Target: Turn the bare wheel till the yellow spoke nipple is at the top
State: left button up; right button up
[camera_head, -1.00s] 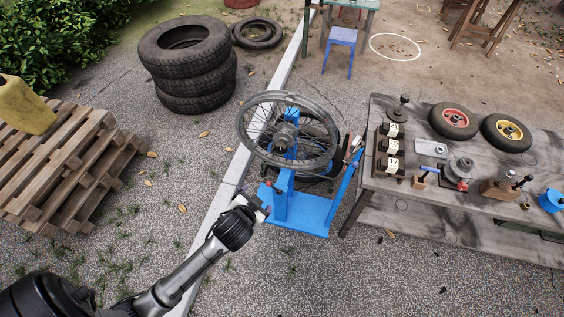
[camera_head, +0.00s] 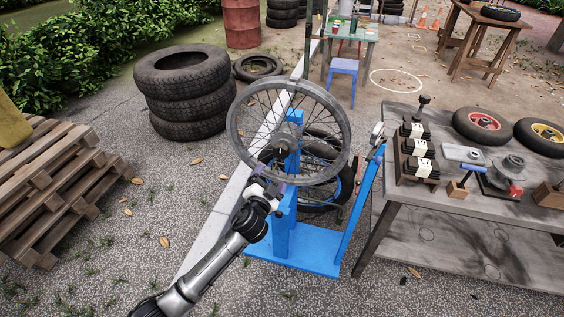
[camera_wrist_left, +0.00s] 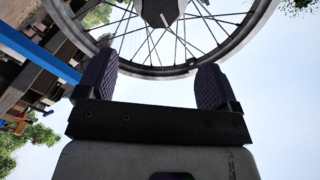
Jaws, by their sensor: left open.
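The bare wheel (camera_head: 343,113), a grey rim with thin spokes and a dark hub, is mounted on a blue stand (camera_head: 283,222). I cannot make out a yellow spoke nipple on it in either view. My left gripper (camera_head: 268,172) is at the lower left part of the wheel in the head view. A small dark spot shows on the rim near the right finger. My right gripper is not in view.
A wheel with a blue rim (camera_head: 345,188) and black tyre stands behind the stand. A grey workbench (camera_head: 395,235) with parts and small wheels is at the right. Stacked tyres (camera_head: 187,95) and wooden pallets (camera_head: 60,190) are at the left.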

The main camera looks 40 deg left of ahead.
aim_at(281, 153)
pick_arm(q)
jog(key=b+x, duration=0.5)
jog(key=x, duration=0.9)
jog(key=shift+a+f, duration=0.1)
jog(key=shift+c, duration=0.2)
jog(key=c, duration=1.2)
jog(key=shift+c, duration=0.2)
